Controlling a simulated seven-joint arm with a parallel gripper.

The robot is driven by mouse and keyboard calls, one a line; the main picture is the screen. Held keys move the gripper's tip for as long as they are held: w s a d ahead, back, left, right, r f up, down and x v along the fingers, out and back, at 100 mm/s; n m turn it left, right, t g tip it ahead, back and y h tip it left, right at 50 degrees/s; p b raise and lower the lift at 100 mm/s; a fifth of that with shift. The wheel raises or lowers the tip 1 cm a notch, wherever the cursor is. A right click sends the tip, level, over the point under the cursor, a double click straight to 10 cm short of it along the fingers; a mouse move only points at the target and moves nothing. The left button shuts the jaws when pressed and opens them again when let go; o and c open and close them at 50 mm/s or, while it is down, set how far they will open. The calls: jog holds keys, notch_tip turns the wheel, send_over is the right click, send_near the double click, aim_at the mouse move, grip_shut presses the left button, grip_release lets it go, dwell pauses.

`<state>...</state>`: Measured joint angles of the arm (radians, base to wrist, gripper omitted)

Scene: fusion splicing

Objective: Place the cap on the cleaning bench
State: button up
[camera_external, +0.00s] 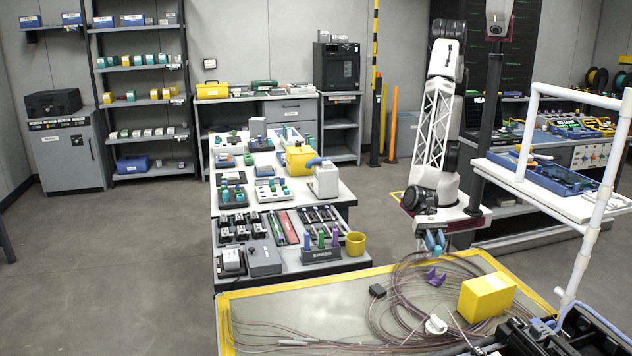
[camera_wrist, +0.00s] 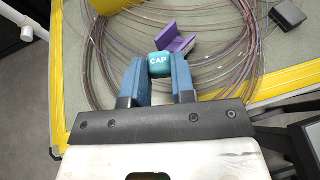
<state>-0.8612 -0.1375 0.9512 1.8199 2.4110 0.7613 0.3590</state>
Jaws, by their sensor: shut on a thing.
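The cap (camera_wrist: 160,64) is a small teal block with the white word CAP, seen in the wrist view. My gripper (camera_wrist: 159,78) is shut on it, with one blue finger on each side. In the external view my gripper (camera_external: 435,242) hangs above the far edge of the yellow-rimmed work surface (camera_external: 290,301); the cap is too small to make out there. A long white bench (camera_external: 335,188) with several rows of tools stands left of my gripper. No readable label shows which surface is the cleaning bench.
Coiled brown cables (camera_external: 390,318) lie on the yellow-rimmed surface below my gripper, with a purple bracket (camera_external: 434,277), a small black box (camera_external: 377,291) and a yellow box (camera_external: 487,297). A white pipe frame (camera_external: 600,205) rises at right.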

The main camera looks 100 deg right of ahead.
dwell(0.5)
notch_tip(320, 180, up, 18)
jog(key=w+d+m+t+h, duration=0.1)
jog(key=w+d+m+t, duration=0.15)
jog(key=w+d, duration=0.65)
jog(key=w+d+r+m+t+h, duration=0.1)
jog(key=w+d+m+t+h, duration=0.2)
jog(key=d, duration=1.2)
jog(key=w+d+m+t, duration=0.2)
jog(key=w+d, duration=0.5)
jog(key=d, duration=0.5)
jog(key=s+d+m+t+h, duration=0.1)
jog(key=s+d+m+h, duration=0.15)
jog(key=d, duration=1.05)
jog(key=s+d+m+t+h, duration=0.1)
jog(key=s+d+m+h, duration=0.2)
jog(key=d, duration=1)
jog(key=s+d+m+t+h, duration=0.2)
jog(key=d+m+h, duration=0.15)
jog(key=d, duration=1.05)
jog(key=shift+n+g, duration=0.25)
jog(key=shift+n, duration=0.1)
jog(key=f, duration=1.8)
jog(key=shift+w+a+f, duration=0.15)
jog(key=shift+a+f, duration=0.05)
jog(key=shift+f, duration=0.15)
